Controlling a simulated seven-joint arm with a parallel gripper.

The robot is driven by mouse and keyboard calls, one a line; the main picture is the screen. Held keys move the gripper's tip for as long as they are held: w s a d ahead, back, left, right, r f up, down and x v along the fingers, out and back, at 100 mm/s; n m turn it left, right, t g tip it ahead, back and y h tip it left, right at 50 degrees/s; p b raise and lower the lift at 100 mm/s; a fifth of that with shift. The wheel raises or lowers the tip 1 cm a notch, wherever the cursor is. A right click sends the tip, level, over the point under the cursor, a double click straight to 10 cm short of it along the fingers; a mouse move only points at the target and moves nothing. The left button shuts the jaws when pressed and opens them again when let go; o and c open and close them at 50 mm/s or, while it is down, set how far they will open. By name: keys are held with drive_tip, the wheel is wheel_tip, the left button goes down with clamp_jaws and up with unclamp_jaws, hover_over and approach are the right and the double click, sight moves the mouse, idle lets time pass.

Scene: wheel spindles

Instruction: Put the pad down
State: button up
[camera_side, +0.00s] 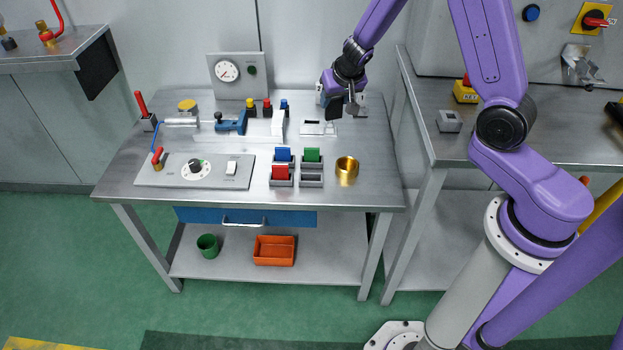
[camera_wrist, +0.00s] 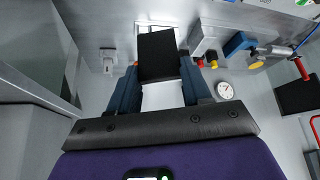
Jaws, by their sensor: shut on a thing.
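The pad (camera_wrist: 158,55) is a black rectangular block in the wrist view, held between the two fingers of my gripper (camera_wrist: 160,72). In the side view the dark pad (camera_side: 334,107) shows below my gripper (camera_side: 341,99), over the back right part of the table (camera_side: 375,165). My gripper is shut on the pad. The pad seems to be above the table top, but I cannot tell how large the gap is. A flat light plate (camera_side: 318,128) lies on the table just in front of and left of the pad.
Left of the gripper stand a white block (camera_side: 278,122), a blue clamp (camera_side: 232,123) and several coloured knobs. A gauge panel (camera_side: 237,76) stands at the back. Coloured blocks in grey holders (camera_side: 311,178) and a brass cup (camera_side: 346,170) are in front. The table's right front is clear.

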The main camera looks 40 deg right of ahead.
drive_tip(key=s+a+n+g+y, duration=0.1)
drive_tip(key=s+a+n+y, duration=0.25)
drive_tip(key=n, duration=0.55)
drive_tip(key=s+a+n+g+y, duration=0.1)
drive_tip(key=s+a+n+y, duration=0.1)
drive_tip(key=a+n+y, duration=0.45)
drive_tip(key=s+f+n+g+h, duration=0.25)
drive_tip(key=n+g, duration=0.25)
drive_tip(key=n, duration=0.4)
drive_tip(key=n+g, duration=0.3)
drive_tip(key=n, duration=0.4)
hover_over(311, 180)
wheel_tip(311, 180, down, 11)
drive_tip(key=shift+f+h, duration=0.35)
drive_tip(key=shift+f, duration=1.3)
